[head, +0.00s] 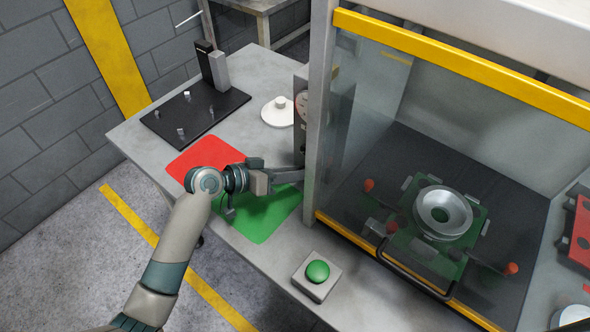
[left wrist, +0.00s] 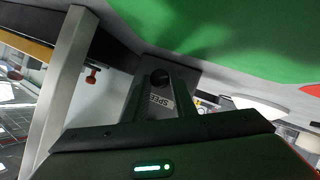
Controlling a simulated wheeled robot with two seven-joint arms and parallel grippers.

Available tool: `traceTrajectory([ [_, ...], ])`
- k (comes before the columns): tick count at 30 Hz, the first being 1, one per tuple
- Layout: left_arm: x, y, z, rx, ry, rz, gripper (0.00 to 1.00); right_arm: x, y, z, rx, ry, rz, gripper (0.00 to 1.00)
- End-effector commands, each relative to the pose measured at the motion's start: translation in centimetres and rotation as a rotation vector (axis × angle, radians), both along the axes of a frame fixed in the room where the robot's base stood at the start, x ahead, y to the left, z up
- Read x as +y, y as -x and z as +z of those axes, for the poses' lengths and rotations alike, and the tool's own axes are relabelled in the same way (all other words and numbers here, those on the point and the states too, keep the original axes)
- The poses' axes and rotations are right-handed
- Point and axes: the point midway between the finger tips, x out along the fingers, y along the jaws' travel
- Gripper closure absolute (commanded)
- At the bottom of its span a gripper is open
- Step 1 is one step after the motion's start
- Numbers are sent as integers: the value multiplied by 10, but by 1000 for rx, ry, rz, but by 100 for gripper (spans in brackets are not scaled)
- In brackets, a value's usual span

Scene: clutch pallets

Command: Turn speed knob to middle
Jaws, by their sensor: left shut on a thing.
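The black speed knob (left wrist: 160,76) sits on a grey panel with a label partly reading "SPEE" in the left wrist view. My left gripper (left wrist: 160,90) has one finger on each side of the knob and is shut on it. In the head view the left gripper (head: 292,176) reaches right to the lower part of the grey control panel (head: 300,105), beside the enclosure post. The knob itself is hidden there, so its pointing direction cannot be told. My right gripper is not in view.
A glazed enclosure with a yellow-edged frame (head: 460,70) stands right of the panel. A green button box (head: 317,272) is on the table front. Red (head: 205,155) and green (head: 262,220) mats lie under the arm. A black pin board (head: 195,115) lies at the back left.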

Motion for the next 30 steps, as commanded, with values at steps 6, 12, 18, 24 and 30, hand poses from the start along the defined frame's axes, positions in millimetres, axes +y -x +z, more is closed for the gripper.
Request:
traceTrajectory([
  [6,-1,2,6,-97,-134,-2,98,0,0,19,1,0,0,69],
  [12,-3,2,6,-162,-222,-2,98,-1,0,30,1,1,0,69],
  [18,-4,3,5,-193,-265,-1,98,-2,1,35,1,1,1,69],
  [24,-4,3,4,-197,-271,0,98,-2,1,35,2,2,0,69],
  [30,-4,3,4,-197,-270,0,98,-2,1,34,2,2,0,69],
])
